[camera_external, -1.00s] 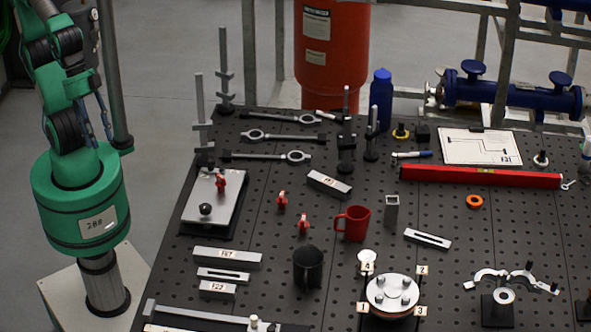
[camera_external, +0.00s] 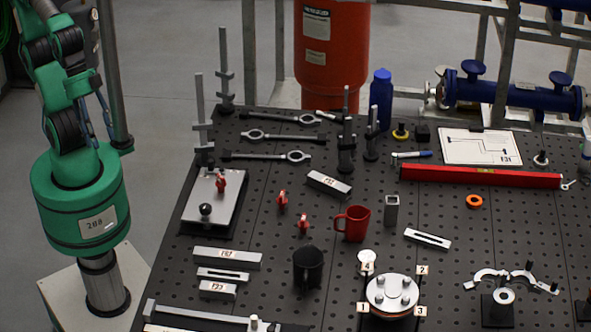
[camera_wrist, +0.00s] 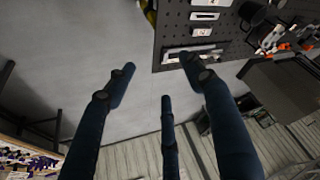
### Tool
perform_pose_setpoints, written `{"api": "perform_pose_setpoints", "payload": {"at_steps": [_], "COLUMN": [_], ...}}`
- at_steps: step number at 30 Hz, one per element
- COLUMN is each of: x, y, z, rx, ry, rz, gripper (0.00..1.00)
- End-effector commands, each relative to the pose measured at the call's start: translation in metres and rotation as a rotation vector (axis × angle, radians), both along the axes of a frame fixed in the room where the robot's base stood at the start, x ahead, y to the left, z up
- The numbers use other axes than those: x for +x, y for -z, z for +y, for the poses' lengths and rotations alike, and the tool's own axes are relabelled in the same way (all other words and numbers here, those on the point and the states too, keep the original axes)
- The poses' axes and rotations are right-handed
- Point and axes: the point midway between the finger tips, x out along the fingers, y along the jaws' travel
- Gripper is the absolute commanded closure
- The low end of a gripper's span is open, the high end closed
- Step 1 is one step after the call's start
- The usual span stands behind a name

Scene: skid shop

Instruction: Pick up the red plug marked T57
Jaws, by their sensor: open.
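Several small red plugs are on the black perforated table (camera_external: 262,215) in the external view. One red plug (camera_external: 282,199) lies left of the middle, and another red plug (camera_external: 303,223) lies just in front of it. A third red plug (camera_external: 220,181) stands on the silver plate at the left. No T57 marking can be read on any of them. My gripper (camera_wrist: 155,82) shows in the wrist view with its dark blue fingers spread and nothing between them. It hangs over the floor, off the table's edge. It is outside the external view.
A red mug (camera_external: 354,224) and a black mug (camera_external: 308,268) stand near the plugs. Upright clamp stands, including one tall post (camera_external: 346,140), rise at the back. Labelled metal blocks (camera_external: 228,257) lie at the front left. A blue bottle (camera_external: 381,100) stands at the back.

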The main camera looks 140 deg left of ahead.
Motion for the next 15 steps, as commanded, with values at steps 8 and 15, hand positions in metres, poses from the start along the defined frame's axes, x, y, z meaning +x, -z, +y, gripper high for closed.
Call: {"api": "perform_pose_setpoints", "payload": {"at_steps": [8, 15], "x": [0.031, 0.079], "y": [-0.006, -0.008], "z": [0.023, 0.067], "rx": [0.002, 0.0], "ry": [-0.059, -0.153], "rz": [0.042, 0.106], "gripper": [0.47, 0.47]}}
